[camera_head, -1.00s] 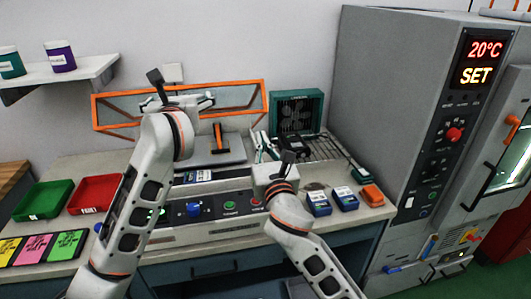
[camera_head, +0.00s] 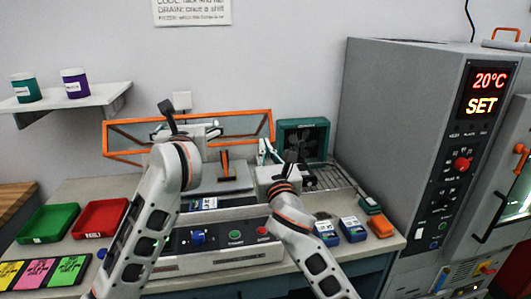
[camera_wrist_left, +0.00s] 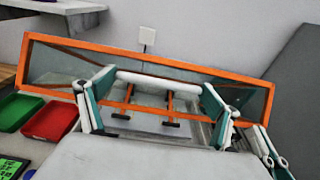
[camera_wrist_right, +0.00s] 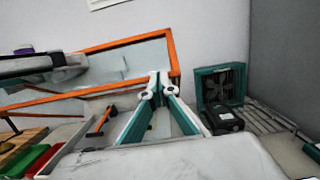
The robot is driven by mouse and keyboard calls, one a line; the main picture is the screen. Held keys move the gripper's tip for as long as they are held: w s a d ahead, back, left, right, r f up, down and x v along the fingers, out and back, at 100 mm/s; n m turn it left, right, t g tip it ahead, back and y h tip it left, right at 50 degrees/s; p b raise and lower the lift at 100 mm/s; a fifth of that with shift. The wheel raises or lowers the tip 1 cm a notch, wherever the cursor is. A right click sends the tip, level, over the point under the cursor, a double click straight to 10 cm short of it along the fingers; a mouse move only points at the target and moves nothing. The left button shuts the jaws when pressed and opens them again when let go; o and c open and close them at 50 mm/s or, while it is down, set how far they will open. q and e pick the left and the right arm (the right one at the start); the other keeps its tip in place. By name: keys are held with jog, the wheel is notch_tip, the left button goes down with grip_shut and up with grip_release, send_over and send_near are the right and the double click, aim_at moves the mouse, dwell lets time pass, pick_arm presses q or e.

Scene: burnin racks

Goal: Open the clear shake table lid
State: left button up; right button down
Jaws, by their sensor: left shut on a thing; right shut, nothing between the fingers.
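The clear lid with an orange frame (camera_head: 250,112) stands raised at the back of the shake table (camera_head: 240,187). It also fills the upper part of the left wrist view (camera_wrist_left: 165,53). My left gripper (camera_head: 187,131) is shut on the lid's white handle bar (camera_wrist_left: 158,81), with one teal finger at each end. My right gripper (camera_head: 266,153) is shut and empty, in front of the lid's right side. In the right wrist view its fingertips (camera_wrist_right: 159,82) meet beside the lid's right edge (camera_wrist_right: 173,55). My arms hide part of the table front.
A teal fan box (camera_head: 303,140) and a wire rack stand right of the lid. Red (camera_head: 98,218) and green (camera_head: 47,224) trays lie at left. Small blue devices (camera_head: 352,229) lie front right. A tall grey chamber (camera_head: 385,150) bounds the right.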

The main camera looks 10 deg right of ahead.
pick_arm(q)
jog(key=shift+s+d, duration=0.1)
jog(key=shift+d, duration=0.15)
pick_arm(e)
jog(key=shift+w+d+r, duration=0.15)
jog(key=shift+w+r, duration=0.05)
jog(key=shift+r, duration=0.4)
pick_arm(q)
jog(key=o, duration=1.3)
jog(key=shift+c, duration=0.2)
pick_arm(e)
jog(key=shift+r, duration=0.1)
pick_arm(q)
jog(key=shift+a, duration=0.1)
